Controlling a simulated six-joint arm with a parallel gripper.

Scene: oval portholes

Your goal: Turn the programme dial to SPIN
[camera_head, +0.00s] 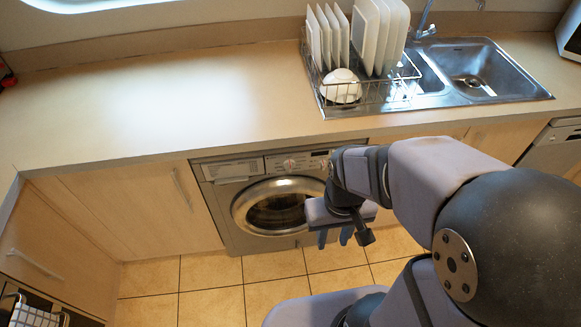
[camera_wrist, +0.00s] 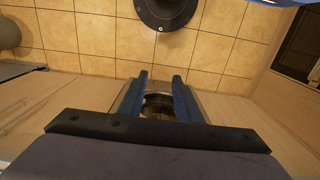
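The washing machine (camera_head: 226,209) stands under the worktop, with a round glass door and a control panel along its top. The programme dial (camera_head: 290,164) is a small pale knob on that panel; its setting is too small to read. My gripper (camera_head: 334,240) hangs in front of the machine's right side, lower than the dial and to its right, apart from it. In the wrist view my gripper (camera_wrist: 160,76) has its two blue fingers spread with nothing held. The machine's door (camera_wrist: 158,101) shows between them. The dial is hidden in the wrist view.
The worktop (camera_head: 150,105) runs above the machine. A dish rack (camera_head: 377,100) with plates and a bowl (camera_head: 341,86) stands beside the sink (camera_head: 475,75). Wooden cupboards (camera_head: 140,212) flank the machine.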

